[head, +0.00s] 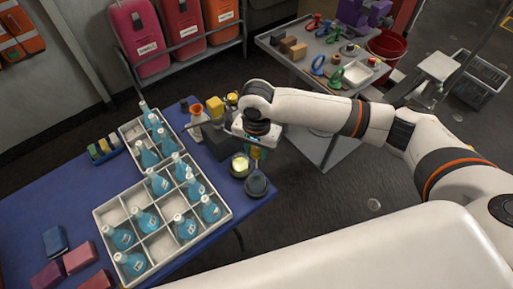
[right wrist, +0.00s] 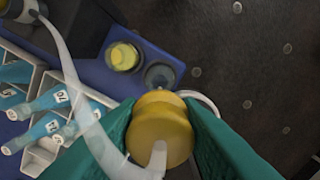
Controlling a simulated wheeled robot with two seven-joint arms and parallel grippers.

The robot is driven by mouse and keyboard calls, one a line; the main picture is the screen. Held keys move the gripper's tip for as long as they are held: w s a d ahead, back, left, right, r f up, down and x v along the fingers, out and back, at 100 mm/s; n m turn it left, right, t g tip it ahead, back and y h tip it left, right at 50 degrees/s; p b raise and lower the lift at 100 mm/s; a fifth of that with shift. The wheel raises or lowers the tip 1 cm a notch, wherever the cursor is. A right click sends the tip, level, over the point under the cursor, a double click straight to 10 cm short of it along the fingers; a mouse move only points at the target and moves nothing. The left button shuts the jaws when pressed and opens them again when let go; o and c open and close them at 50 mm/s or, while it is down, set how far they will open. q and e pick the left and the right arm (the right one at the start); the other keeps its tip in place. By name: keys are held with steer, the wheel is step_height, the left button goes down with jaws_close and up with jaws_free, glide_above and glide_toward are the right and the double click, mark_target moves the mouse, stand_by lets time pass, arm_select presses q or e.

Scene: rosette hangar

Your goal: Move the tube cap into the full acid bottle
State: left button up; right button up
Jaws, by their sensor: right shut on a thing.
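My right gripper (head: 257,152) is above the right end of the blue table. Its teal fingers (right wrist: 160,128) are shut on a yellow tube cap (right wrist: 162,128) with a pale, curved tube (right wrist: 85,110) running from it. Just below in the head view stands a dark grey rounded vessel (head: 257,184); its round top shows beyond the cap in the right wrist view (right wrist: 160,76). Beside it is a jar with pale yellow contents (head: 240,166). I cannot tell which vessel is the full acid bottle. My left gripper is not in view.
White divided crates (head: 160,240) with several blue flasks (head: 187,228) fill the middle of the blue table (head: 75,205). Other bottles, one with an orange top (head: 196,109), stand behind my gripper. A grey cart (head: 315,88) with tools stands beyond. Dark floor lies right of the table.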

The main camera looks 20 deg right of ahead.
steer(key=shift+r+p, duration=0.9)
steer(key=shift+p, duration=0.25)
